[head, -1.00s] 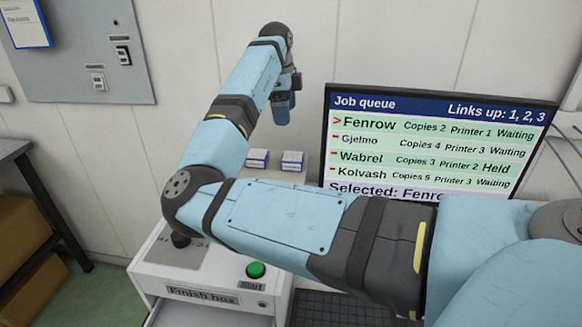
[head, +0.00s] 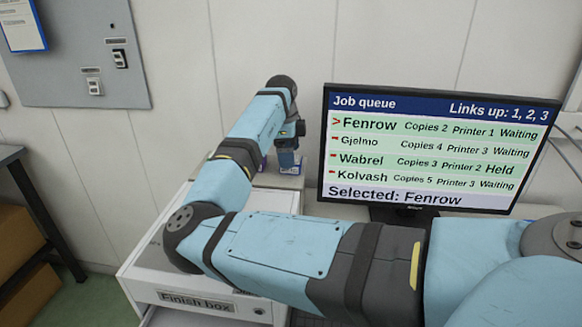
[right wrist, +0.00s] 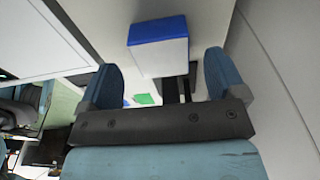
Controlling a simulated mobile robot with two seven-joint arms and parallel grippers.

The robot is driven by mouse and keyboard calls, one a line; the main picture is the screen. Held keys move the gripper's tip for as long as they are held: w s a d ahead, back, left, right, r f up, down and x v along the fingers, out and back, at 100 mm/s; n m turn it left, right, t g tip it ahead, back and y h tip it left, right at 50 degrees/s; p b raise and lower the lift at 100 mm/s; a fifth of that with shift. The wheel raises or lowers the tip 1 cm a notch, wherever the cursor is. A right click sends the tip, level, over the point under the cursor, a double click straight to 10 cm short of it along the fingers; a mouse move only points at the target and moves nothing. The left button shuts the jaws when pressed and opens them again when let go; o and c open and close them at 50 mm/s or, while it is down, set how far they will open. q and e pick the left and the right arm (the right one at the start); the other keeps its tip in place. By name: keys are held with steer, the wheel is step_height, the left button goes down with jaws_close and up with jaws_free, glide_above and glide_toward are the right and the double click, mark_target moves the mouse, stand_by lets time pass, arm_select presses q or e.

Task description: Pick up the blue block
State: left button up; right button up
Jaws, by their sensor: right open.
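The blue block (right wrist: 160,28) shows in the right wrist view as a box with a blue face and white sides. In the head view a small box (head: 292,168) stands on the ledge by the wall, partly covered by my right gripper (head: 287,158). The right gripper (right wrist: 161,62) is open, with one finger on each side of the block's line in the wrist view. The block appears between or just beyond the fingertips; I cannot tell whether they touch it. My left gripper is not in view.
A second small purple-marked box (head: 262,163) stands just left, partly hidden by my arm. A monitor (head: 432,150) with a job list stands close on the right. The white finish box (head: 185,290) is below my arm. The wall is close behind.

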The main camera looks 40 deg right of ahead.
steer(key=f, duration=0.3)
steer(key=shift+s+d, duration=0.1)
steer(key=shift+d, duration=0.1)
steer(key=c, duration=1)
steer(key=shift+c, duration=0.2)
step_height(320, 180, up, 20)
steer(key=p, duration=0.3)
